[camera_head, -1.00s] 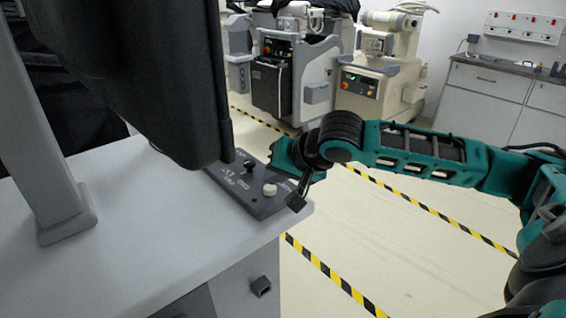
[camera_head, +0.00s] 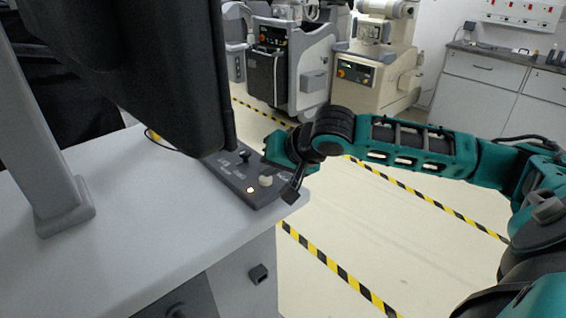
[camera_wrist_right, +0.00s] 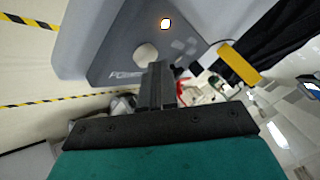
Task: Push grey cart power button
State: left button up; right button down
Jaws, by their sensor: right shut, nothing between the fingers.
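The grey cart (camera_head: 125,250) fills the lower left of the head view, with a dark control panel (camera_head: 232,187) on its near right corner. The panel carries a white round button (camera_head: 265,181), a black knob (camera_head: 244,155) and a small glowing orange light (camera_head: 250,190). In the right wrist view, the white button (camera_wrist_right: 145,55) has lettering that looks like "POWER" beside it, and the light (camera_wrist_right: 166,23) glows beyond. My right gripper (camera_head: 291,194) is shut and empty, its tips just beside the button; I cannot tell whether they touch. My left gripper is out of view.
A large black screen (camera_head: 165,80) on a grey post (camera_head: 45,140) overhangs the cart. Other carts (camera_head: 290,65) stand behind, with a cabinet (camera_head: 490,85) at the back right. Striped tape (camera_head: 335,270) marks the open floor.

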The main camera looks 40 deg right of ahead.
aim_at(271, 182)
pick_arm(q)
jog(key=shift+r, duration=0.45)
pick_arm(e)
jog(key=shift+r, duration=0.15)
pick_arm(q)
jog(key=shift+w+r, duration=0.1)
pick_arm(e)
jog(key=shift+r, duration=0.15)
notch_tip(271, 182, up, 2)
jog(key=p, duration=0.3)
jog(key=shift+d+r, duration=0.1)
jog(key=shift+r, duration=1.7)
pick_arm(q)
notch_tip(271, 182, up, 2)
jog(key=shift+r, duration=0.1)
pick_arm(e)
jog(key=shift+r, duration=0.15)
jog(key=shift+s, duration=0.1)
